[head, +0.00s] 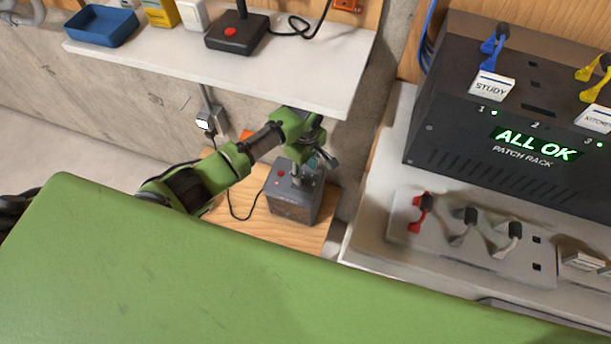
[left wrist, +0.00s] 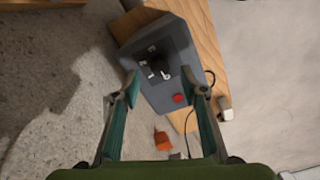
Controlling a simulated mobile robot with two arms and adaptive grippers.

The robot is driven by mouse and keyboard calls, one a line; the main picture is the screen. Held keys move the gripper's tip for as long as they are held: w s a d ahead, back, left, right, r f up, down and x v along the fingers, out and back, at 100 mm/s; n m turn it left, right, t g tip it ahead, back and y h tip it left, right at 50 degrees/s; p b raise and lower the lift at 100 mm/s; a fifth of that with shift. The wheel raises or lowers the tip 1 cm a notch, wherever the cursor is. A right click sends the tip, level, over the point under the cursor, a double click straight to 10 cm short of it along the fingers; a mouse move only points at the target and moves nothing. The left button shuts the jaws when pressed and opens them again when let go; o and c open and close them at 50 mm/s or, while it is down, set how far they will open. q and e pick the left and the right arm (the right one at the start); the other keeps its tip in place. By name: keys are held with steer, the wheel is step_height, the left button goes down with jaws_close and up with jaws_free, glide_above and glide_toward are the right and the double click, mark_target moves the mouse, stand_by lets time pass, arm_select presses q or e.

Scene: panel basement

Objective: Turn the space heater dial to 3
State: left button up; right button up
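The space heater (head: 293,197) is a dark grey box on a low wooden surface, below the white shelf. In the left wrist view the heater (left wrist: 168,93) shows a dark top panel with a dial (left wrist: 158,68), pale marks and a red button (left wrist: 179,98). The dial's setting is too small to read. My left gripper (head: 311,165) is over the heater's top in the head view and partly hides it. In the left wrist view its two teal fingers (left wrist: 160,86) stand apart with the heater's top between and beyond them; contact cannot be told. My right gripper is not in view.
The white shelf (head: 335,75) above the heater holds a blue tray (head: 101,27) and a joystick box (head: 237,34). A patch rack (head: 470,130) and a panel with a red connector (head: 420,213) stand to the right. A cord (head: 232,200) runs beside the heater.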

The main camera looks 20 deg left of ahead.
mark_target(305, 178)
arm_select(q)
steer(key=shift+f, duration=1.8)
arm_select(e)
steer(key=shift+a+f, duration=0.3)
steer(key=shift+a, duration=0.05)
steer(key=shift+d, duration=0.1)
arm_select(q)
steer(key=c, duration=1.1)
steer(key=shift+c, duration=0.2)
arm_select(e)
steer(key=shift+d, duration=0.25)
